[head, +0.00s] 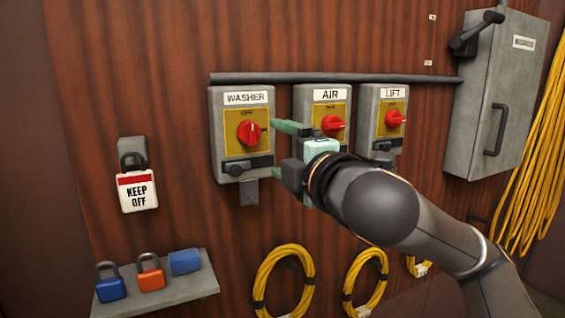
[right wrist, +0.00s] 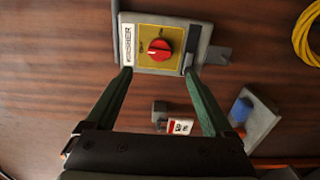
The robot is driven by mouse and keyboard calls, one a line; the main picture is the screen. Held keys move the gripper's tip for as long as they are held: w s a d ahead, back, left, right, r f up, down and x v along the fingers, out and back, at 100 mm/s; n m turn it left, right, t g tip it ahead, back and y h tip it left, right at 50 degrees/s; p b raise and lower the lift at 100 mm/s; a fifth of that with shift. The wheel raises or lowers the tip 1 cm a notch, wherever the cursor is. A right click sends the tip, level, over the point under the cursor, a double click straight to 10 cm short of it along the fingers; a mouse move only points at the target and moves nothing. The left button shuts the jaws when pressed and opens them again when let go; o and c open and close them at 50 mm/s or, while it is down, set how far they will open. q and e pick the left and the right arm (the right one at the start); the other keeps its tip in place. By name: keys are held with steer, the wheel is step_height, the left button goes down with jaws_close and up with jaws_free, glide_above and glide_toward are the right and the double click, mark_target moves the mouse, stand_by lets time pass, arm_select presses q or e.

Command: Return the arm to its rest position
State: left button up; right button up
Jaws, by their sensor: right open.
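My right arm comes in from the right in the head view. Its gripper (head: 277,160) is in front of the wall between the washer and air switch boxes. In the right wrist view the two green fingers of the gripper (right wrist: 165,92) are spread apart with nothing between them. The washer switch box (head: 241,175) lies just beyond the fingertips, and it also shows in the right wrist view (right wrist: 203,35) with its red knob (right wrist: 159,49). I cannot tell whether a fingertip touches the box. My left gripper is not in view.
The air box (head: 340,95) and lift box (head: 385,150) stand to the right, partly behind my arm. A grey cabinet (head: 492,110) is at far right. A keep off tag (head: 138,192) hangs at left above a shelf (head: 190,288) with padlocks (head: 151,278). Yellow hoses (head: 270,280) hang below.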

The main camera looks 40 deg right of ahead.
steer(key=shift+s, duration=0.2)
stand_by(0.4)
steer(key=w+a+f+m+g+y, duration=0.1)
steer(key=a+f+m+g+y, duration=0.2)
steer(key=f, duration=1.1)
steer(key=a+f+m+g+y, duration=0.1)
steer(key=a+f+m+g, duration=0.3)
steer(key=f, duration=1.1)
steer(key=s+a+f+m+g, duration=0.2)
steer(key=s+f+m+g, duration=0.15)
steer(key=s+f, duration=0.7)
steer(key=s+a+f+m+g, duration=0.2)
steer(key=s+f+m+g, duration=0.15)
steer(key=s+f, duration=0.75)
steer(key=w+a+f+t+y, duration=0.2)
steer(key=w+a+f+t, duration=0.2)
steer(key=f, duration=0.7)
steer(key=shift+w+f+n+t+y, duration=0.15)
steer(key=shift+w+n+t+y, duration=0.2)
steer(key=shift+w+t, duration=0.6)
